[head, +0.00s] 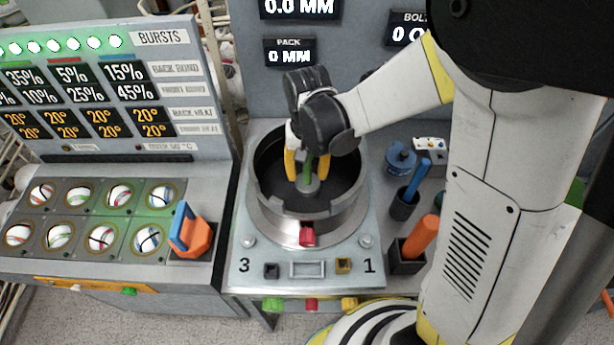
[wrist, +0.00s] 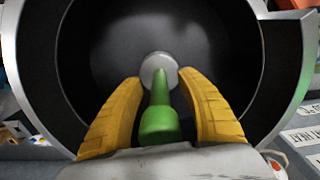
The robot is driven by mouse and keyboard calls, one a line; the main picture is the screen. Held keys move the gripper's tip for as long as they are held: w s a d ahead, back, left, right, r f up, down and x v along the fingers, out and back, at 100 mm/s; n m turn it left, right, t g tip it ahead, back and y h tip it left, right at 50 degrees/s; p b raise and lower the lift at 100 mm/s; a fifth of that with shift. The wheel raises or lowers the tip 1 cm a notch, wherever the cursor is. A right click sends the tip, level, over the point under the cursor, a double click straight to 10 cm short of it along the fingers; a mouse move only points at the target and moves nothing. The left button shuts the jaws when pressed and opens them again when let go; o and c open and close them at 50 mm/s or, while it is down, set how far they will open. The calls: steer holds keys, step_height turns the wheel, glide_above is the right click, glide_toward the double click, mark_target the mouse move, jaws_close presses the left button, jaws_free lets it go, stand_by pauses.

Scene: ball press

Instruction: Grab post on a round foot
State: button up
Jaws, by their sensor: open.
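The post (head: 307,170) is green and stands on a round grey foot (head: 309,185) inside the dark round bowl (head: 262,190) of the press. In the wrist view the green post (wrist: 160,118) runs between my two yellow fingers, with its grey foot (wrist: 158,68) beyond their tips. My gripper (head: 306,178) reaches down into the bowl, one finger on each side of the post. In the wrist view my gripper (wrist: 159,82) is open, with gaps visible between fingers and post. My wrist hides part of the post's upper end in the head view.
The bowl's raised metal rim (head: 300,232) surrounds my gripper. An orange-handled tool (head: 422,236) and a blue-handled tool (head: 418,178) stand in dark holders to the right. At left are a tray of several balls (head: 101,237) and an orange-and-blue clamp-like object (head: 196,238).

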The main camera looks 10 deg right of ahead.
steer(key=shift+f, duration=0.85)
jaws_close()
steer(key=shift+r, duration=0.1)
